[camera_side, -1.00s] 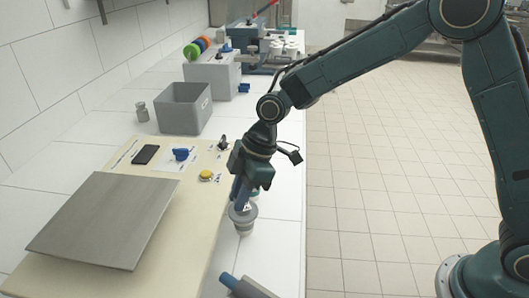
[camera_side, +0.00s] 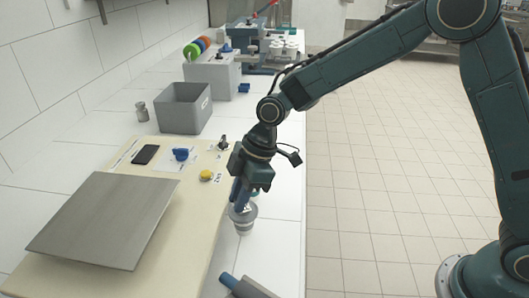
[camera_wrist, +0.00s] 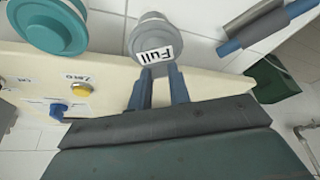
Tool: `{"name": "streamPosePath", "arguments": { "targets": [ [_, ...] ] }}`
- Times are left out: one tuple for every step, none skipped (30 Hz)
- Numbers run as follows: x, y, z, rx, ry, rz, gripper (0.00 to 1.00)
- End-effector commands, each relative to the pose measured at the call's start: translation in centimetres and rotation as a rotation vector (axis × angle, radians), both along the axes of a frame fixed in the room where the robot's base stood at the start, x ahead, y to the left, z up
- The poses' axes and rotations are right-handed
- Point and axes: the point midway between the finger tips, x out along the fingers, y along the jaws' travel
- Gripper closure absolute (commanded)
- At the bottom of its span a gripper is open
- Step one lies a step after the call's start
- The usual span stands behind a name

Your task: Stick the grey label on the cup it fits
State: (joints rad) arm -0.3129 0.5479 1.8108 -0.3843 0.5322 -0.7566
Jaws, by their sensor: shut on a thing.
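A grey cup (camera_side: 244,227) stands upright on the white tabletop, right below the fingertips. The side of the cup away from each camera is hidden.
The beige board (camera_side: 190,215) with a grey plate (camera_side: 105,218) lies to the left. A yellow button (camera_side: 206,175) and a blue knob (camera_side: 181,154) sit on it. A grey bin (camera_side: 184,108) stands behind. A blue-grey roller (camera_side: 245,288) lies in front of the cup.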

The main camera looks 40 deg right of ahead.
Motion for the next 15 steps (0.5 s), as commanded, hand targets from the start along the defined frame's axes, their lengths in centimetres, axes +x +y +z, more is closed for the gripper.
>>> {"name": "streamPosePath", "arguments": {
  "targets": [
    [-0.04,-0.02,-0.08,-0.002,0.002,-0.001,1.00],
    [-0.04,-0.03,-0.09,-0.002,0.002,-0.001,1.00],
    [-0.04,-0.03,-0.09,-0.001,0.003,0.000,1.00],
    [-0.05,-0.04,-0.10,-0.001,0.003,0.000,1.00],
    [-0.05,-0.03,-0.10,-0.001,0.003,0.000,1.00],
    [-0.05,-0.03,-0.10,-0.001,0.003,0.000,0.79],
    [-0.05,-0.04,-0.11,-0.002,0.003,0.000,0.73],
    [-0.05,-0.04,-0.11,-0.002,0.003,0.000,0.68],
    [-0.06,-0.04,-0.12,-0.002,0.003,-0.001,0.60],
    [-0.06,-0.04,-0.12,-0.002,0.003,-0.001,0.56],
    [-0.06,-0.04,-0.12,-0.002,0.003,-0.001,0.56],
    [-0.06,-0.04,-0.12,-0.002,0.003,-0.001,0.56],
    [-0.06,-0.05,-0.11,-0.002,0.003,-0.001,0.56],
    [-0.05,-0.04,-0.11,-0.002,0.003,-0.001,0.56],
    [-0.05,-0.04,-0.10,-0.002,0.003,0.000,0.56]
  ]
}}
